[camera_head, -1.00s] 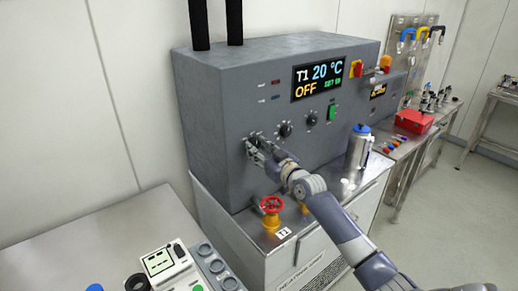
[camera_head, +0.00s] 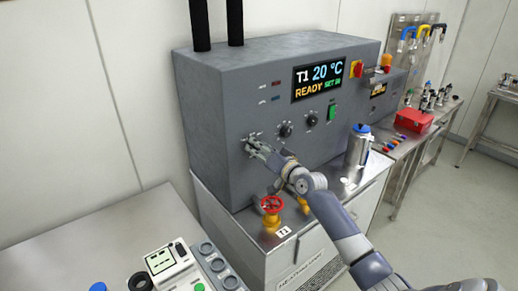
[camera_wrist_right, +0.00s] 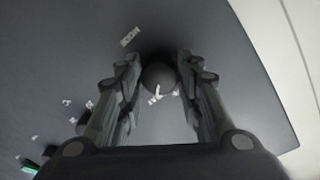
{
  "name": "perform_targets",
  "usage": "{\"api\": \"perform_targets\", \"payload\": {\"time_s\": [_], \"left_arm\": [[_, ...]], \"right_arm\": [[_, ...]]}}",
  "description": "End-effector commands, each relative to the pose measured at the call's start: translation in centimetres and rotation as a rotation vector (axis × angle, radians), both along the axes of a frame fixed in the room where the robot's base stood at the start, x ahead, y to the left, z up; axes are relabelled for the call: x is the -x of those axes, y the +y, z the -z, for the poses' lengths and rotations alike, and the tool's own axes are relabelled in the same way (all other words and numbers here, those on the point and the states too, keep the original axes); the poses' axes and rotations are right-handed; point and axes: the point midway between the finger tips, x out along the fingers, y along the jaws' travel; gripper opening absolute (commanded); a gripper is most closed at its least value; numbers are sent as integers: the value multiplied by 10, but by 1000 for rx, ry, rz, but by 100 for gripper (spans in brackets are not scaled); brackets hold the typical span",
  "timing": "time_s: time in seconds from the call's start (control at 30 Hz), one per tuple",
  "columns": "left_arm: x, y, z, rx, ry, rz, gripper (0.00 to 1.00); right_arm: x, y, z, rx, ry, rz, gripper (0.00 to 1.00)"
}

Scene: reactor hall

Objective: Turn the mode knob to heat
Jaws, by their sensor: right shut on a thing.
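The grey heating unit (camera_head: 225,120) stands against the wall, its display (camera_head: 318,80) reading T1 20 °C, READY in orange and a green set line. My right gripper (camera_head: 252,146) is at the leftmost of the three knobs on its front. In the right wrist view this dark round knob (camera_wrist_right: 158,78) with a white pointer mark sits between the two fingers, and the gripper is shut on it. A small label (camera_wrist_right: 130,37) near it is too blurred to read. In the head view the fingers largely hide this knob. My left gripper is not in view.
Two more knobs (camera_head: 285,130) (camera_head: 311,120) and a green switch (camera_head: 332,112) are to the right. A red valve wheel (camera_head: 271,204) stands below my right forearm. A steel flask (camera_head: 359,146) stands on the bench. A panel with buttons (camera_head: 180,270) is at front left.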

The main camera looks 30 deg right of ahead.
Motion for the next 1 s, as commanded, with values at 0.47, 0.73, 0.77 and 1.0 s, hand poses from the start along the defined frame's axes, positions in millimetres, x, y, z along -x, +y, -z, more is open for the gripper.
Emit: {"api": "perform_targets", "payload": {"time_s": [0.47, 0.73, 0.77, 1.0], "left_arm": [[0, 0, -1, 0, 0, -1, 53], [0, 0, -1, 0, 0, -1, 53], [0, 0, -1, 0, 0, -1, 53], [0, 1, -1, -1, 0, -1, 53]], "right_arm": [[0, 0, 0, -51, 3, 0, 9], [0, 0, 0, -51, 3, 0, 53], [0, 0, 0, -50, 3, 0, 53], [0, 0, 0, -49, 3, 0, 53]]}}
